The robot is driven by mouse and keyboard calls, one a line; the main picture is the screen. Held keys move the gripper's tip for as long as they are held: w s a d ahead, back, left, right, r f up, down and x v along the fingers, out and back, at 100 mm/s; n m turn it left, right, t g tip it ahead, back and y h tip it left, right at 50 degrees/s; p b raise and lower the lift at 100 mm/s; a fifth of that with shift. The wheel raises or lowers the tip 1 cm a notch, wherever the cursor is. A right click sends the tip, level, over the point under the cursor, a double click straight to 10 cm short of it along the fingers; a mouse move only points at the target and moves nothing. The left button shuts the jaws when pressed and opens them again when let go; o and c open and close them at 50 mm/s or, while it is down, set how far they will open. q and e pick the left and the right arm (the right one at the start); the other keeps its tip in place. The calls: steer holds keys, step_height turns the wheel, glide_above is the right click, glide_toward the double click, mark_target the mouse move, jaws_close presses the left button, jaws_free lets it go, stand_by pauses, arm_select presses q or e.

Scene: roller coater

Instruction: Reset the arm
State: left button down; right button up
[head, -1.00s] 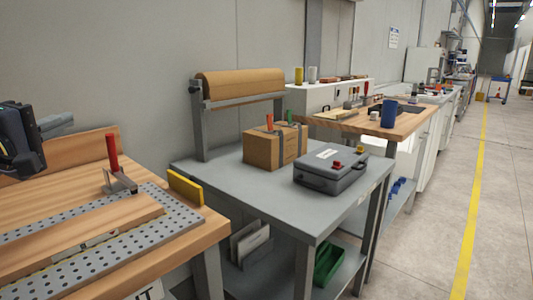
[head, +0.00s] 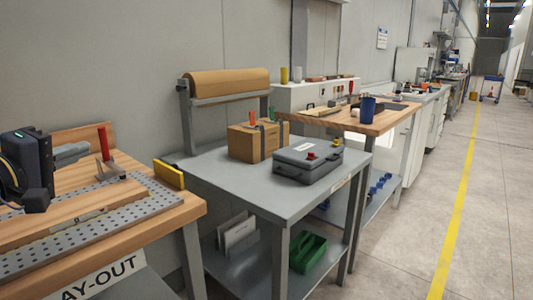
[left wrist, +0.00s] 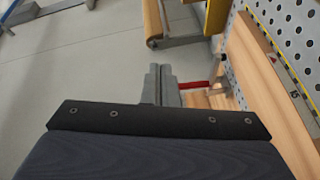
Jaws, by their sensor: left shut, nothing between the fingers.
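My left gripper (head: 82,149) is at the left edge of the head view, above the wooden lay-out bench (head: 180,211). Its grey fingers point right, toward the red-handled clamp (head: 103,150). In the left wrist view the two fingers (left wrist: 160,72) lie together, shut and empty. The red handle (left wrist: 194,85) shows just right of them in that view, and I cannot tell how far apart they are in depth. My right gripper is in neither view.
The floor aisle by the yellow line (head: 455,210) is clear.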

arm_select(q)
steer(key=s+d+f+m+g, duration=0.4)
steer(key=s+f, duration=0.4)
steer(key=f, duration=0.4)
steer(key=s+d+f+m+g, duration=0.3)
steer(key=s+d+f, duration=0.3)
steer(key=f, duration=0.5)
steer(key=s+d+f+m+g, duration=0.35)
steer(key=s+f, duration=0.55)
steer(key=f, duration=0.3)
step_height(320, 180, down, 10)
steer(key=b, duration=1.1)
step_height(320, 180, up, 38)
steer(key=p, duration=3.8)
steer(key=shift+w+a+f+g+y, duration=0.2)
steer(key=shift+w+a+g+y, duration=0.1)
steer(key=shift+g+y, duration=0.15)
